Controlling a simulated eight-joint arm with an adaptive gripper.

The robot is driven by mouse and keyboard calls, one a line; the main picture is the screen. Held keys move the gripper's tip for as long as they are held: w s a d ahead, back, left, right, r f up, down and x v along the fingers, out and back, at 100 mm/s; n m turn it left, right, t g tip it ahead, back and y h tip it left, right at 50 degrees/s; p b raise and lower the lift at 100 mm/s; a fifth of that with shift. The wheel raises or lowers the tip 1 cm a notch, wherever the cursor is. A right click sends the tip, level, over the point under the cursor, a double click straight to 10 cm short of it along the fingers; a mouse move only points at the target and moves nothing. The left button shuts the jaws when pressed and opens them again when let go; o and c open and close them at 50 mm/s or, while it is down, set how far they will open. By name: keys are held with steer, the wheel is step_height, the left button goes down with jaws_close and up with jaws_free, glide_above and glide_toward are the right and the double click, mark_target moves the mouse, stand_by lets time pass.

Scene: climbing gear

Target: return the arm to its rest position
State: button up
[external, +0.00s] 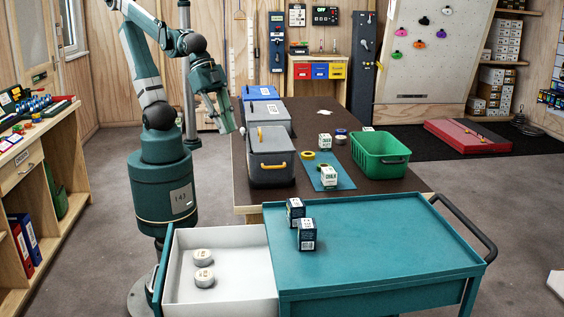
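My gripper (227,123) hangs from my raised, folded arm in the external view, pointing down. It is in the air near the left edge of the dark table, close to the grey bins. Nothing clearly shows between its fingers. It is too small here to tell whether the fingers are open or shut. My green and grey arm rises from its base on the floor, left of the table and behind the trolley's open drawer.
The brown table (310,113) holds grey lidded bins (270,160), a green basket (379,155), a blue mat (345,181), tape rolls and white boxes. The teal trolley (390,235) carries two dark boxes (306,234). Its open drawer (235,240) holds two white rolls (204,277).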

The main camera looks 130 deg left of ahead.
steer(key=s+a+n+t, duration=0.1)
steer(key=s+a, duration=0.3)
steer(key=a, duration=0.1)
steer(key=shift+s+a+f+n+y, duration=0.2)
steer(key=shift+s+f+n+y, duration=0.1)
steer(key=shift+s+f, duration=0.1)
